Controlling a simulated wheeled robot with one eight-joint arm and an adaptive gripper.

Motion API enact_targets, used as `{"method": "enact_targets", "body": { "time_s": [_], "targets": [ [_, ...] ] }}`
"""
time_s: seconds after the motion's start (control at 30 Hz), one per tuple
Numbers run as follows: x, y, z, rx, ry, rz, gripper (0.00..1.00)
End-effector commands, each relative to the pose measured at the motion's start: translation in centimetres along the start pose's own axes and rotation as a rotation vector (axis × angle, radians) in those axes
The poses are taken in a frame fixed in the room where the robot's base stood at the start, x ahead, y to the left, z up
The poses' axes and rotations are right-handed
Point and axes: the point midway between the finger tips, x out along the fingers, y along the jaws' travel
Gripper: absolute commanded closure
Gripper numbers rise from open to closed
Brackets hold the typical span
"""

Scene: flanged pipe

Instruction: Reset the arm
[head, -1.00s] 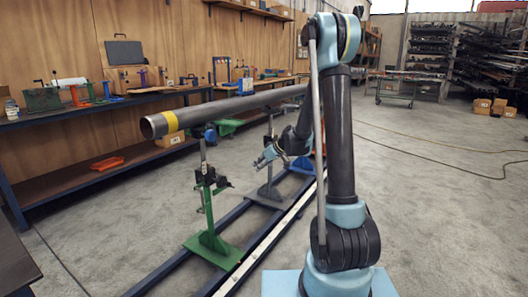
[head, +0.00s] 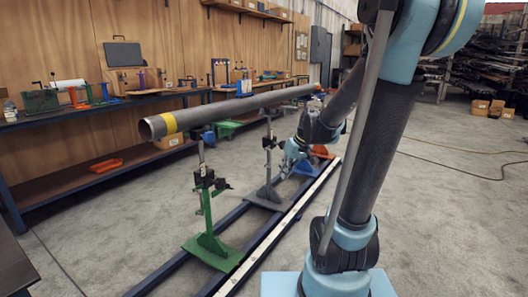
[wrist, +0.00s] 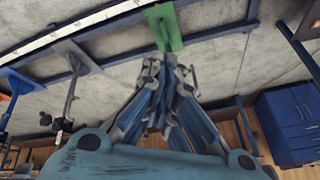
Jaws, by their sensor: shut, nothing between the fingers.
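My arm rises on the right of the head view and bends down towards the pipe stands. My gripper (head: 287,166) is beside the rails, to the right of and below the pipe. It also shows in the wrist view (wrist: 167,66), its fingers drawn together with nothing between them. The long grey pipe (head: 240,107) with a yellow band near its open end rests on the stands, apart from my gripper. In the wrist view, the green stand base (wrist: 165,28) lies beyond the fingertips.
A green stand (head: 211,246) and a grey stand (head: 268,192) stand on dark blue rails. A workbench (head: 90,112) with tools runs along the wooden wall. A blue cabinet (wrist: 290,122) is at the right of the wrist view. The floor at right is open, crossed by a cable.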

Motion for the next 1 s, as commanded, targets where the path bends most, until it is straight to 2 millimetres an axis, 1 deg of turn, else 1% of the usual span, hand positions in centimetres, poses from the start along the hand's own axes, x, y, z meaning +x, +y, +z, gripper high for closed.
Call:
{"method": "enact_targets", "body": {
  "time_s": [0.03,0.2,0.5,0.8,0.9,1.0],
  "targets": [
    [-0.6,-0.1,1.3,0.017,-0.01,0.012,1.0],
    [-2.2,-0.3,5.2,0.08,-0.047,0.058,1.0],
    [-4.2,-0.7,12.3,0.193,-0.104,0.144,1.0],
    [-5.2,-0.7,19.5,0.309,-0.153,0.237,1.0],
    [-5.2,-0.7,21.6,0.345,-0.165,0.267,1.0],
    [-5.2,-0.6,23.2,0.374,-0.175,0.293,1.0]
  ]
}}
